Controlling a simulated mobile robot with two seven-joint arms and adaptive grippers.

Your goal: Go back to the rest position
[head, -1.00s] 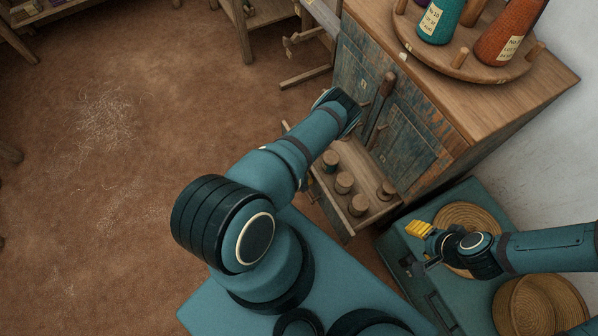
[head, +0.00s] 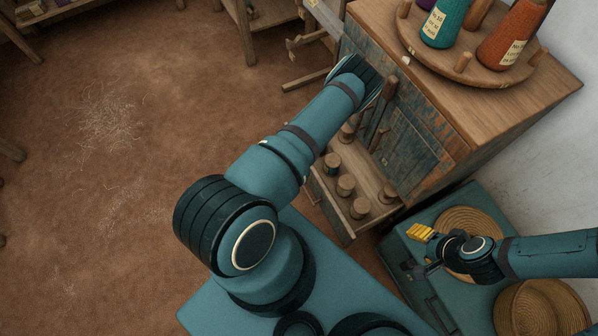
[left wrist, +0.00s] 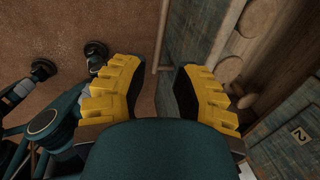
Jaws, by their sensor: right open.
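My left arm reaches up and right across the head view to the front of the blue-worn wooden cabinet (head: 412,150). Its gripper is hidden there behind the arm's end. In the left wrist view my left gripper (left wrist: 160,82) has its two yellow-padded fingers apart, with nothing between the pads. A wooden rod (left wrist: 163,35) shows beyond the gap. My right gripper (head: 416,250) is open and empty at the right of the head view, above the teal surface, with one yellow pad showing.
An open drawer (head: 348,233) with several wooden pegs juts from the cabinet below my left arm. A round rack (head: 440,70) with thread cones stands on the cabinet top. The brown floor (head: 90,200) at left is open.

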